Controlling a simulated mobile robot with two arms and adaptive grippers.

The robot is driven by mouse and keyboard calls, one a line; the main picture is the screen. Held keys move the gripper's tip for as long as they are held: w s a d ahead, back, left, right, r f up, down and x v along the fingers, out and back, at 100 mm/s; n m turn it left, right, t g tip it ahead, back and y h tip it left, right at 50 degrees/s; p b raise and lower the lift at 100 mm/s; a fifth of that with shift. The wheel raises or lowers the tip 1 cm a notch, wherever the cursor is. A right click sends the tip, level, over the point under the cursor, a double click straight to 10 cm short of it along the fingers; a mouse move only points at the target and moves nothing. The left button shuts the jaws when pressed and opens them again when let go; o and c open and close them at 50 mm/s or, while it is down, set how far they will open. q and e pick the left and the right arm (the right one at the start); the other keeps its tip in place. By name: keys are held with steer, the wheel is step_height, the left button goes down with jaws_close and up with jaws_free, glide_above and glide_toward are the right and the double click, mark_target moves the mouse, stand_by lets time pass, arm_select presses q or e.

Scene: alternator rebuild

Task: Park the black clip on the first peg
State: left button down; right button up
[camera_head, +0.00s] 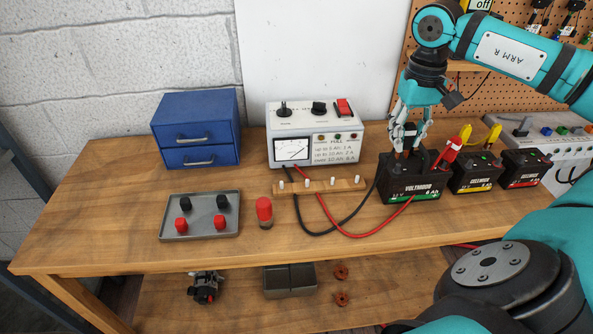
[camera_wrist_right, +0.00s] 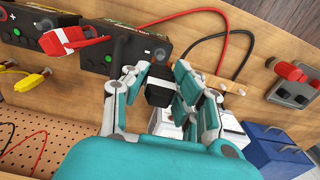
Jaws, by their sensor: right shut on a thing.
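My right gripper (camera_head: 408,147) is over the left part of the large black battery (camera_head: 408,189). In the right wrist view its fingers (camera_wrist_right: 160,88) are shut on the black clip (camera_wrist_right: 158,93). The fingers mostly hide this clip in the head view. I cannot tell whether the clip still touches the battery terminal. The wooden peg rail (camera_head: 319,186) lies left of the battery, in front of the meter box, with several white pegs standing bare. The leftmost peg (camera_head: 282,185) is empty. My left gripper is not in view.
A red clip (camera_head: 451,149) sits at the battery's right side. Red (camera_head: 345,234) and black (camera_head: 318,233) cables loop in front of the rail. The tester box (camera_head: 314,133) stands behind. A red-capped cylinder (camera_head: 264,211) and a grey tray (camera_head: 228,229) stand left. Smaller batteries (camera_head: 476,172) stand right.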

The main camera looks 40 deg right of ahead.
steer(key=shift+f, duration=0.1)
steer(key=shift+w+a+r, duration=0.1)
steer(key=shift+w+r, duration=0.05)
steer(key=shift+r, duration=0.05)
steer(key=w+a+f+m+p, duration=0.1)
steer(key=w+a+m+p, duration=0.5)
steer(key=w+a+p, duration=1.05)
steer(key=f+b, duration=0.2)
steer(key=b, duration=0.1)
steer(key=a+f+b, duration=0.1)
steer(key=f+b, duration=0.1)
steer(key=f, duration=0.1)
steer(key=w+f+b, duration=0.1)
steer(key=f+b, duration=0.1)
steer(key=b, duration=0.1)
steer(key=shift+a+f+b, duration=0.2)
steer(key=shift+a+b, duration=0.15)
steer(key=shift+w+f+b, duration=0.1)
steer(key=shift+f+b, duration=0.2)
steer(key=shift+f, duration=0.15)
